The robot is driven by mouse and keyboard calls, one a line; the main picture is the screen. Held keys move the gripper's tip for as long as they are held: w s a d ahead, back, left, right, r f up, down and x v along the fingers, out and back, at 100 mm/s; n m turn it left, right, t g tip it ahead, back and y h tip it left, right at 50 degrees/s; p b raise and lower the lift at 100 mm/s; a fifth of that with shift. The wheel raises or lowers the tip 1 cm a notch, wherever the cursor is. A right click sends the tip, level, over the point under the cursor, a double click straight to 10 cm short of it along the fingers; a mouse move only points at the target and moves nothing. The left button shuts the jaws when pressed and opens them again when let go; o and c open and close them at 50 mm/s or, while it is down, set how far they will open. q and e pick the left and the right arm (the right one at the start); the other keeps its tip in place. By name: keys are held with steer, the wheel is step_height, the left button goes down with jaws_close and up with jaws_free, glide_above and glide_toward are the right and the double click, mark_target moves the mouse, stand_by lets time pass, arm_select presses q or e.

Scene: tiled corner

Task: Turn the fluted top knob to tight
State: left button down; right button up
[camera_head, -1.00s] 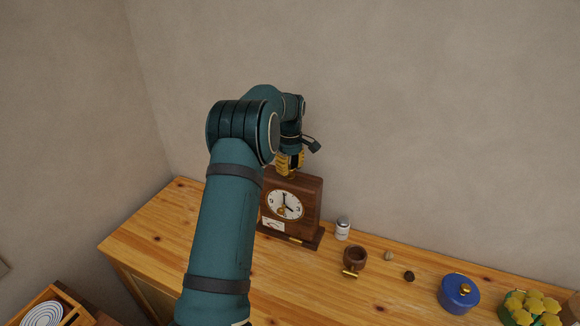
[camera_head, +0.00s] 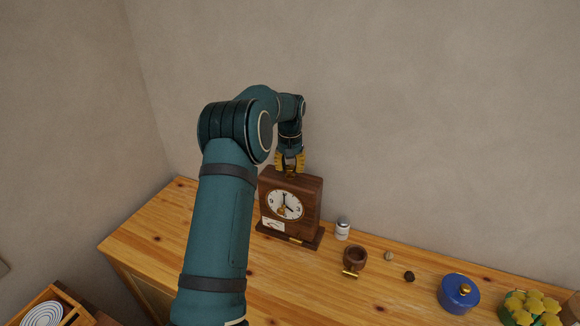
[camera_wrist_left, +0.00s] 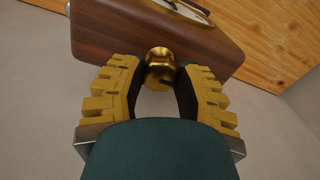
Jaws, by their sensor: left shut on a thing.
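A dark wooden clock (camera_head: 307,193) with a white dial stands upright on the wooden cabinet top; its body also shows in the left wrist view (camera_wrist_left: 110,30). The fluted top knob (camera_wrist_left: 160,68) is brass and sits on top of the clock. My left gripper (camera_head: 290,170) is above the clock, pointing down. In the left wrist view its yellow-padded fingers (camera_wrist_left: 159,72) are on both sides of the knob and shut on it. In the head view the fingers mostly hide the knob. My right gripper is not in view.
On the cabinet top (camera_head: 225,215), right of the clock, are a small white-capped jar (camera_head: 342,229), a wooden cup (camera_head: 355,258), two small round things, a blue lidded pot (camera_head: 459,294) and yellow flowers (camera_head: 530,308). The wall is close behind.

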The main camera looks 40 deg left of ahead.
mark_target(290, 167)
arm_select(q)
steer(key=m, duration=0.6)
steer(key=shift+r, duration=0.1)
steer(key=m, duration=0.3)
steer(key=shift+m, duration=2.1)
steer(key=c, duration=0.6)
jaws_free()
step_height(290, 167, up, 12)
